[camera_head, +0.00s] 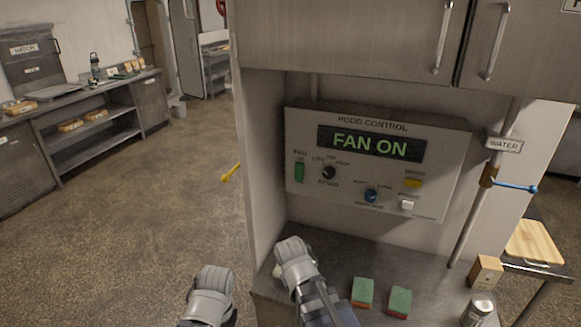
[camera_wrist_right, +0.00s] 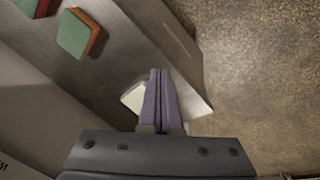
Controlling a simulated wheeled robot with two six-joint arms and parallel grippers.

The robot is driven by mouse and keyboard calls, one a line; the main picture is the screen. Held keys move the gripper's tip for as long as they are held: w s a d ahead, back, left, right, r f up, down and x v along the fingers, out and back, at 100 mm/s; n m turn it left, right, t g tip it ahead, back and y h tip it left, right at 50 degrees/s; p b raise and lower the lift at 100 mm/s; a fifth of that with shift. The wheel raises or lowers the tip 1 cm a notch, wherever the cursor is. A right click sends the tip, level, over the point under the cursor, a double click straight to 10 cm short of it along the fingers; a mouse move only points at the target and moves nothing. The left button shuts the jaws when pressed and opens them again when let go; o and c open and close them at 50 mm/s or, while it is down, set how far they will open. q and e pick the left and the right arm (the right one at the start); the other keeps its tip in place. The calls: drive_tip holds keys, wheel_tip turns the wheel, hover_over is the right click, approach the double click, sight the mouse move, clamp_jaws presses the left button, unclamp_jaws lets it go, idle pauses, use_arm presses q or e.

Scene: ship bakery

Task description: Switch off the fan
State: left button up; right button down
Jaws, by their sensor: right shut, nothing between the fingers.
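The hood control panel (camera_head: 450,150) hangs on the back wall of the niche in the head view. Its display (camera_head: 371,144) reads FAN ON in green. The green fan switch (camera_head: 299,172) sits at the panel's left end, beside a black knob (camera_head: 328,172). My right arm reaches in low in front of the panel, below the switch and apart from it. In the right wrist view, my right gripper (camera_wrist_right: 160,72) is shut and empty, pointing over the counter corner. My left arm shows at the bottom of the head view, but its fingers are out of sight.
Two green-topped sponges (camera_head: 362,293) (camera_head: 399,301) lie on the metal counter (camera_head: 345,258). A white object (camera_wrist_right: 133,97) is beside the right fingers. A wooden block (camera_head: 487,271) and a metal can (camera_head: 478,309) stand at right. Open floor (camera_head: 150,220) is at left.

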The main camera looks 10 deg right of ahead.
sight(299, 177)
drive_tip(key=w+d+r+n+t+h, duration=0.4)
drive_tip(key=w+r+t+h, duration=0.1)
drive_tip(key=w+r, duration=0.5)
use_arm(q)
wheel_tip(299, 177, up, 2)
drive_tip(key=shift+r, duration=0.1)
use_arm(e)
drive_tip(key=w+a+r+n+t+h, duration=0.1)
drive_tip(key=w+a+r+n+t, duration=0.4)
drive_tip(key=r, duration=0.5)
drive_tip(key=shift+w+a+r+n+t+h, duration=0.2)
drive_tip(key=shift+w+a+n+t+h, duration=0.2)
drive_tip(key=shift+w+a+t, duration=0.45)
drive_tip(key=shift+s, duration=0.1)
use_arm(q)
wheel_tip(299, 177, down, 2)
drive_tip(key=shift+b, duration=0.85)
use_arm(e)
drive_tip(key=x, duration=1.4)
